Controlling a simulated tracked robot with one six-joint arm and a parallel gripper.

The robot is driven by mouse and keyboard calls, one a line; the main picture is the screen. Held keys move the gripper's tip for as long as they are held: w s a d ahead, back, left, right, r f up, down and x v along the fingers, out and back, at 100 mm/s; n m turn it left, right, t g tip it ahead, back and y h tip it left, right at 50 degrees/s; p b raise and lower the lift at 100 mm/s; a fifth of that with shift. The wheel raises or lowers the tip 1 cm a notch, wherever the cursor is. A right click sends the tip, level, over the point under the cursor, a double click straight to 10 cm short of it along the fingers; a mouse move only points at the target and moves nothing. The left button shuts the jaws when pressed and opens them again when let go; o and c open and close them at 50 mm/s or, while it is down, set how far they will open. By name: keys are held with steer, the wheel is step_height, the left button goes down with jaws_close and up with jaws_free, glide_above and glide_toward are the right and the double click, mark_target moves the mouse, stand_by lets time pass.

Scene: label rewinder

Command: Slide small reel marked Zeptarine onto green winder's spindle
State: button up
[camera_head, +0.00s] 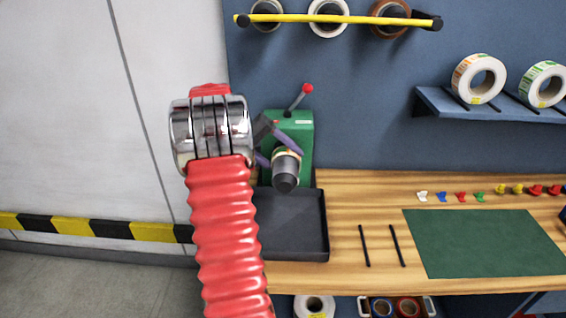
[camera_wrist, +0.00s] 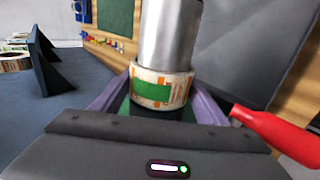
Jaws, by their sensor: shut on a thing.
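The green winder (camera_head: 302,124) stands at the back left of the bench. Its thick grey spindle (camera_head: 286,172) points out toward the head camera and also shows in the wrist view (camera_wrist: 170,32). A small white and orange reel with a green label (camera_wrist: 152,92) is around the spindle, near its inner end by the green body. No name is readable on the reel. My gripper (camera_wrist: 158,97) has its purple fingers shut on the reel from both sides. In the head view my gripper (camera_head: 278,148) is partly hidden by my arm and the spindle.
A red-knobbed lever (camera_head: 301,95) rises from the winder, its red grip close to my gripper. A dark tray (camera_head: 292,240) lies below the spindle. A yellow rod (camera_head: 340,18) with reels and a blue shelf (camera_head: 500,108) are on the wall. The green mat (camera_head: 480,242) is clear.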

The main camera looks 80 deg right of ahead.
steer(key=shift+d, duration=0.1)
stand_by(0.3)
steer(key=o, duration=1.1)
steer(key=shift+o, duration=0.2)
steer(key=shift+w, duration=0.1)
steer(key=shift+v, duration=3.5)
